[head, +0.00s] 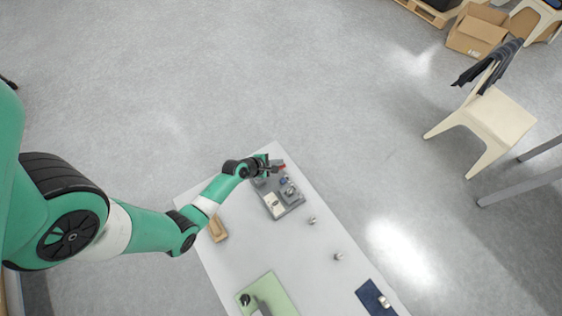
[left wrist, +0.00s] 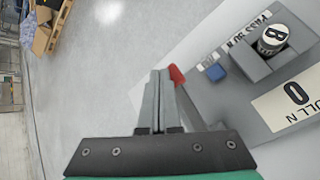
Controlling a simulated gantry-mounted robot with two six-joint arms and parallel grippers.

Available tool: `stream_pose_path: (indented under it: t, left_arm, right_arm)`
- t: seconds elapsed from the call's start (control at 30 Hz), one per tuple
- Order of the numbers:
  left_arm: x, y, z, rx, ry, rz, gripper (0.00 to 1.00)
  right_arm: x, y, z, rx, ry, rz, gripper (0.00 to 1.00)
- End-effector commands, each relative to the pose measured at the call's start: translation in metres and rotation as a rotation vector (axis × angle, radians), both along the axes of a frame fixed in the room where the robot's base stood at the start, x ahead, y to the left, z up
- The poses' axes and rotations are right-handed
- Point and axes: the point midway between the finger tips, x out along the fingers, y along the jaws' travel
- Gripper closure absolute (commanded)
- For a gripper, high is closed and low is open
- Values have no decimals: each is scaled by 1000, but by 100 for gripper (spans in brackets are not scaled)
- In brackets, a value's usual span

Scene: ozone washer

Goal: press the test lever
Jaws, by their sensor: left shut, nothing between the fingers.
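The test lever has a red tip (head: 282,166) and sits at the far end of a grey device (head: 291,208) on the white table. In the left wrist view the red tip (left wrist: 177,75) shows just right of my fingertips. My left gripper (head: 274,169) is shut and empty beside the lever; it also shows in the left wrist view (left wrist: 160,80). I cannot tell whether the fingers touch the lever. The fingers partly hide the lever's lower part. My right gripper is in neither view.
The device carries a blue button (left wrist: 215,72), a round piece marked B (left wrist: 272,40) and a white label (left wrist: 290,102). The table (head: 235,254) also holds a tan tray (head: 218,229), a green mat (head: 279,292), a dark blue mat (head: 369,297) and small metal parts (head: 338,256).

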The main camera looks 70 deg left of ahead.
Motion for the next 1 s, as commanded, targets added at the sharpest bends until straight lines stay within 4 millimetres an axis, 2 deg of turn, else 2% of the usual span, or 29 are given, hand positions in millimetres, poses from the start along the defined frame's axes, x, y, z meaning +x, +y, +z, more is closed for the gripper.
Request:
stream_pose_path:
  t: [1.0]
  left_arm:
    - [0, 0, -13, 0, 1, 0, 100]
  right_arm:
    - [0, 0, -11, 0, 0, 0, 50]
